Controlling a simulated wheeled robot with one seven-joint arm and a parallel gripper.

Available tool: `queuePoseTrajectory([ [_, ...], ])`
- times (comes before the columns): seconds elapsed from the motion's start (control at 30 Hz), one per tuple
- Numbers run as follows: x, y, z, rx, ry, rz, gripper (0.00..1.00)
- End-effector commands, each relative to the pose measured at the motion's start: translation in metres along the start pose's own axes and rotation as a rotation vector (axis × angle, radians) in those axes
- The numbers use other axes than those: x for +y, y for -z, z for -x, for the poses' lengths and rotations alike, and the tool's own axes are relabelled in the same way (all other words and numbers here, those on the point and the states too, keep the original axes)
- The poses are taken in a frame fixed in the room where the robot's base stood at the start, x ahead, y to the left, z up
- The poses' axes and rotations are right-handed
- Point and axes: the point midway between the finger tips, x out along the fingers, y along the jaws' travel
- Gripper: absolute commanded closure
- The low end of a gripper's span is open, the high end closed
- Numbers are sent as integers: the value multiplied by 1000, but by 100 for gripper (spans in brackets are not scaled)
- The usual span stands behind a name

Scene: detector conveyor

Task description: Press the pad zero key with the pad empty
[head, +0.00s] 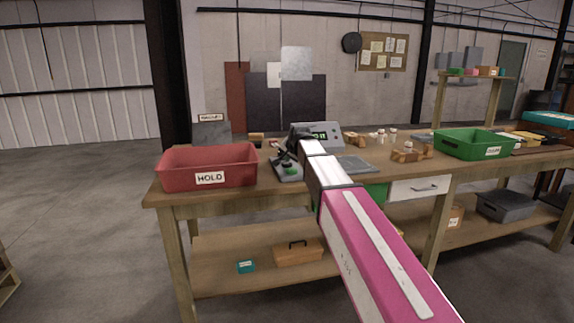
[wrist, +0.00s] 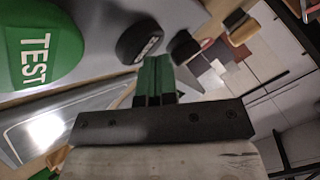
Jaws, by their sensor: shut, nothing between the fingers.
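In the wrist view, a round black key (wrist: 140,42) with white lettering, too small to read, sits on a grey panel beside a large green TEST button (wrist: 35,45). My gripper (wrist: 155,62) is shut and empty, its green fingertips close by the black key; I cannot tell whether they touch it. A silver plate (wrist: 50,125), perhaps the pad, lies at lower left with nothing on its visible part. In the head view, the panel with the green button (head: 291,171) is partly behind my gripper (head: 284,157). A grey plate (head: 355,165) lies right of my arm.
A red HOLD bin (head: 207,166) stands left of the panel. A grey display box (head: 320,134) is behind my wrist. Small wooden and white items (head: 380,137) and a green bin (head: 476,143) stand to the right on the workbench (head: 165,193).

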Motion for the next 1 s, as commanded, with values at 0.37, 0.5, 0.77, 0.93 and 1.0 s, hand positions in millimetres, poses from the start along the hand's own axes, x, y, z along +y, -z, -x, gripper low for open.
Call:
queuePoseTrajectory([
  [0.37, 2, -2, -3, 0, 0, 0, 100],
  [0.5, 2, -2, -3, -1, 0, 0, 100],
  [0.77, 1, -1, -1, -1, 0, 0, 100],
  [0.93, -3, 3, 4, -1, -1, 0, 100],
  [1.0, -4, 4, 6, -1, -1, 0, 100],
])
